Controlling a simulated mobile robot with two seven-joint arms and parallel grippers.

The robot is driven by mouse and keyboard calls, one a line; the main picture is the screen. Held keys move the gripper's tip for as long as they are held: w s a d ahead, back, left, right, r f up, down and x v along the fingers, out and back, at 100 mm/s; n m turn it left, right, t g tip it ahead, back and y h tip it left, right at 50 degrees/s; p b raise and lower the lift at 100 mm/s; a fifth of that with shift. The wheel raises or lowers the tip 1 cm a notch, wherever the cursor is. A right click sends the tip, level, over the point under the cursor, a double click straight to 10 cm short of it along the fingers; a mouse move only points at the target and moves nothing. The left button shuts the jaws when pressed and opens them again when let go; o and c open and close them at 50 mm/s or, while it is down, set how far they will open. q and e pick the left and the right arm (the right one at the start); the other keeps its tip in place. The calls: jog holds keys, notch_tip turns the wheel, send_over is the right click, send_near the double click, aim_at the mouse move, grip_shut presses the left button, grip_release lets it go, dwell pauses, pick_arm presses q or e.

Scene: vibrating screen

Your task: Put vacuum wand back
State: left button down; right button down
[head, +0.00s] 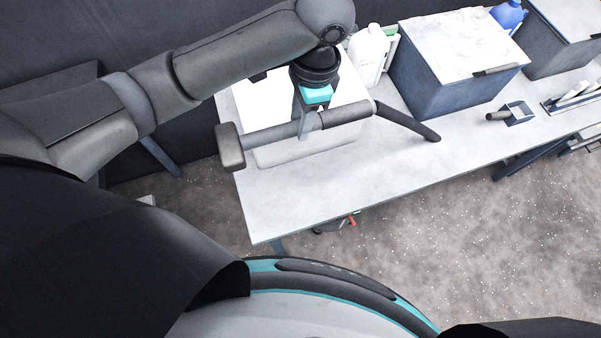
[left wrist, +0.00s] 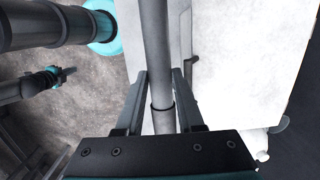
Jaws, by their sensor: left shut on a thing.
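The vacuum wand (head: 268,135) is a dark grey tube with a blocky head at its left end and a bent dark part (head: 408,124) at its right. My left gripper (head: 308,124) is shut on the tube's middle, over the near left part of the table. In the left wrist view the tube (left wrist: 156,50) runs between the two fingers of my left gripper (left wrist: 160,82). What looks like my right gripper (left wrist: 62,76) shows small in that view; its jaws are too small to judge.
A white box (head: 290,153) stands on the light table (head: 262,205) beneath the wand. The table's front strip is clear.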

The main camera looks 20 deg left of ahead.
pick_arm(q)
notch_tip(320, 180, down, 22)
jog(key=b, duration=0.7)
jog(key=shift+f, duration=0.25)
jog(key=shift+f+b, duration=0.6)
jog(key=shift+f, duration=1.45)
jog(key=c, duration=0.5)
grip_release()
jog(key=r+p, duration=0.1)
jog(key=r, duration=0.3)
jog(key=d+r+p, duration=0.1)
jog(key=r, duration=0.7)
jog(key=shift+w+d+p, duration=0.25)
jog(key=shift+p, duration=0.15)
